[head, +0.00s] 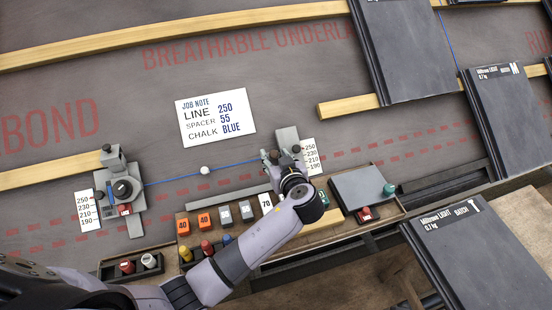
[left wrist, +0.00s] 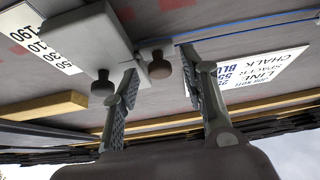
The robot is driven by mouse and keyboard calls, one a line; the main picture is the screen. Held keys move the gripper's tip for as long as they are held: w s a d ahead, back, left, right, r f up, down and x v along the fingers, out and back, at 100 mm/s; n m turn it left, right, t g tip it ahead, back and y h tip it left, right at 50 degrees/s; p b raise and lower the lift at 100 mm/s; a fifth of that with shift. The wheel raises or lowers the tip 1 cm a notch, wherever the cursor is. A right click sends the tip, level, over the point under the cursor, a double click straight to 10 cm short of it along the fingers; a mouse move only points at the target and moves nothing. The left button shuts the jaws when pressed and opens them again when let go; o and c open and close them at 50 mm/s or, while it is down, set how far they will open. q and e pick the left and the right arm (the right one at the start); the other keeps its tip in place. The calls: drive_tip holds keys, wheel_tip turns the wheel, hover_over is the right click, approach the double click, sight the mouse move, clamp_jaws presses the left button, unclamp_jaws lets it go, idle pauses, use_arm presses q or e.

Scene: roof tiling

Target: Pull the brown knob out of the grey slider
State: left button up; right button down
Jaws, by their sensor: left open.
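The grey slider (head: 287,137) sits beside the right number scale, at the right end of the blue line. In the left wrist view the slider (left wrist: 85,40) fills the upper left. A dark brown knob (left wrist: 160,68) at its edge shows between my open fingers, with gaps visible on both sides. A second dark knob (left wrist: 103,86) on the slider is outside the fingers, to the left. My left gripper (head: 282,156) is open at the slider and hides part of it in the head view; its fingers also show in the left wrist view (left wrist: 161,75). My right gripper is not in view.
Another grey slider (head: 120,190) with a black reel stands at the left scale. A job note (head: 215,117) lies above the blue line. Dark tiles (head: 478,250) are at the right.

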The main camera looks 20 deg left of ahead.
use_arm(q)
drive_tip(key=shift+c, duration=0.5)
clamp_jaws()
idle(0.4)
